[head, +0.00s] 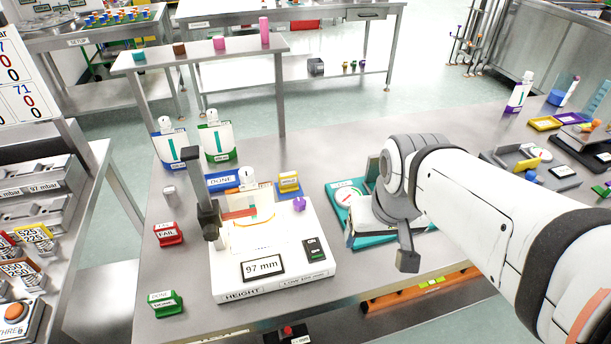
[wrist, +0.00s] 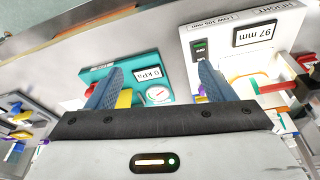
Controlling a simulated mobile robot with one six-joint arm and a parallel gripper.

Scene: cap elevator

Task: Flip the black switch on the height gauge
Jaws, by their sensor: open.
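The height gauge (head: 290,285) is a white box with a dark upright post and a display reading 97 mm. Its black switch (head: 315,250) sits at the front right of its top, marked ON, with a green mark. In the wrist view the gauge appears turned over at upper right, and the switch (wrist: 199,47) lies just beyond the right fingertip. My gripper (wrist: 157,74) is open, with nothing held between its two blue fingers. In the head view my arm reaches in from the right, over the teal unit and right of the gauge; the fingertips are hidden there.
A teal unit with a round dial (wrist: 158,94) and 0 kPa display lies below my gripper. A red FAIL block (head: 168,235) and green DONE block (head: 165,304) stand left of the gauge.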

